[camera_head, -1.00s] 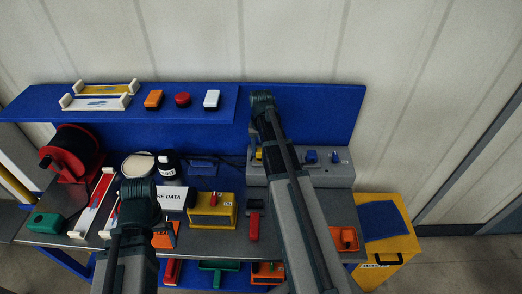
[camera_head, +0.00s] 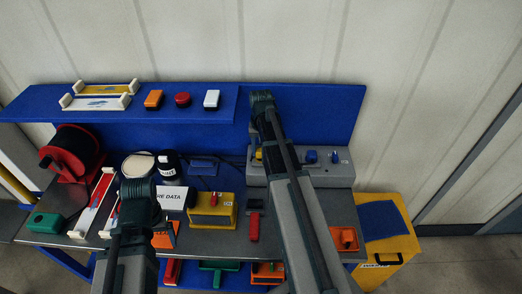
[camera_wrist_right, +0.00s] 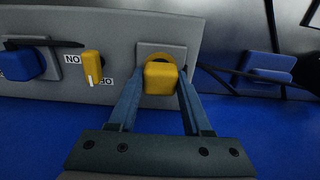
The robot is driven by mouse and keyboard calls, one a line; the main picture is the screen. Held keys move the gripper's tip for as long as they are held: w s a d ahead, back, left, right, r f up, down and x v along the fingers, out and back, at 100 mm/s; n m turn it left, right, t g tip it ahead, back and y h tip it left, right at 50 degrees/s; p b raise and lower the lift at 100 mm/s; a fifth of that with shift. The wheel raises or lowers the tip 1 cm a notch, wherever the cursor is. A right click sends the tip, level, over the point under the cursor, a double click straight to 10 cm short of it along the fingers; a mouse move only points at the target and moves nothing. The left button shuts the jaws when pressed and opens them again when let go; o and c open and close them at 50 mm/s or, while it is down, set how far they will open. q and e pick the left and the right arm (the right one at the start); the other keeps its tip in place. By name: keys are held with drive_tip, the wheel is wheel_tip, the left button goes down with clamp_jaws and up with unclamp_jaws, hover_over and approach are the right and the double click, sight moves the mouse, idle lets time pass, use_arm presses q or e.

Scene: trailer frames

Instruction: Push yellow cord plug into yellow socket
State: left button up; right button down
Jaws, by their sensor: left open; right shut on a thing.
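The yellow cord plug (camera_wrist_right: 158,78) is a rounded yellow block between the two fingers of my right gripper (camera_wrist_right: 158,84), which is shut on it. The yellow socket (camera_wrist_right: 166,56) shows as a yellow rim on a square plate directly behind the plug. The plug overlaps the socket; I cannot tell how deep it sits. In the head view, my right arm reaches the grey panel (camera_head: 330,168), with a bit of yellow (camera_head: 259,154) beside it. My left arm stands over the left of the bench; its gripper's fingers are hidden.
Left of the plug in the wrist view are a yellow switch (camera_wrist_right: 92,66) and a blue plug (camera_wrist_right: 20,64) with a dark cord. A blue block (camera_wrist_right: 268,66) lies at the right.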

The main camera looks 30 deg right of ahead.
sight(261, 150)
drive_tip(key=shift+f+b, duration=0.65)
drive_tip(key=shift+c, duration=1.3)
unclamp_jaws()
drive_tip(key=shift+r, duration=0.1)
wheel_tip(261, 150, up, 14)
drive_tip(key=p, duration=1.4)
drive_tip(key=shift+f, duration=0.35)
wheel_tip(261, 150, down, 12)
drive_tip(key=b, duration=1.2)
drive_tip(key=shift+f+b, duration=0.1)
drive_tip(key=shift+b, duration=0.2)
